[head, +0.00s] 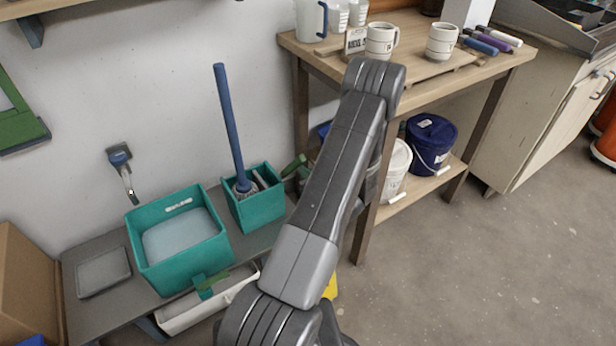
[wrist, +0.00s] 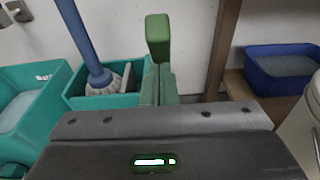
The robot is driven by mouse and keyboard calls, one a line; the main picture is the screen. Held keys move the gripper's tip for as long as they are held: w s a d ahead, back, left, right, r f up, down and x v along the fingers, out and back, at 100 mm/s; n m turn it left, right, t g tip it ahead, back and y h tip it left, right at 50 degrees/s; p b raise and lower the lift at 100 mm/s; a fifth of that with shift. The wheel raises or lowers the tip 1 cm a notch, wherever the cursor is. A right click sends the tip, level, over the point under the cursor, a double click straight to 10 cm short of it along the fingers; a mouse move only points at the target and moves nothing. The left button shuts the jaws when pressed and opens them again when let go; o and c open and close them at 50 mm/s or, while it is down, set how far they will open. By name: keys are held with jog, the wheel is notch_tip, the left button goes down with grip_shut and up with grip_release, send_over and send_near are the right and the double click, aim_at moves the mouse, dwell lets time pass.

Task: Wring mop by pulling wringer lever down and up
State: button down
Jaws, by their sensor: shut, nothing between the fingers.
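A mop with a blue handle (head: 228,120) stands tilted in a small teal bucket (head: 258,212), its grey head near the rim. Both also show in the wrist view, the handle (wrist: 80,32) left of my gripper. My gripper (wrist: 159,82) is shut and empty, right of the small bucket; my arm hides much of it in the head view. An upright green block (wrist: 158,38) rises just beyond the fingers; I cannot tell whether it is the wringer lever or touches them. The same green shows beside the small bucket in the head view (head: 294,166).
A large teal basin (head: 180,270) holding pale liquid stands left on a grey bench (head: 115,305). A wooden table (head: 500,62) with mugs stands right; its lower shelf holds a dark blue bucket (head: 430,145) and a white one (head: 397,168). Floor at right is clear.

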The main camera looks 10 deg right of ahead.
jog(key=w+r+g+p, duration=0.1)
jog(key=w+a+r+g+p, duration=0.1)
jog(key=w+r+p, duration=0.1)
jog(key=w+a+r+g+h+p, duration=0.1)
jog(key=w+r+p, duration=0.1)
jog(key=shift+r, duration=0.1)
jog(key=w+a+r+g+h+p, duration=0.1)
jog(key=w+a+g+p, duration=0.1)
jog(key=w+p, duration=0.4)
jog(key=shift+w+a+r+g, duration=0.15)
jog(key=shift+w+r+g, duration=0.15)
jog(key=shift+w+r, duration=0.25)
jog(key=shift+w, duration=0.05)
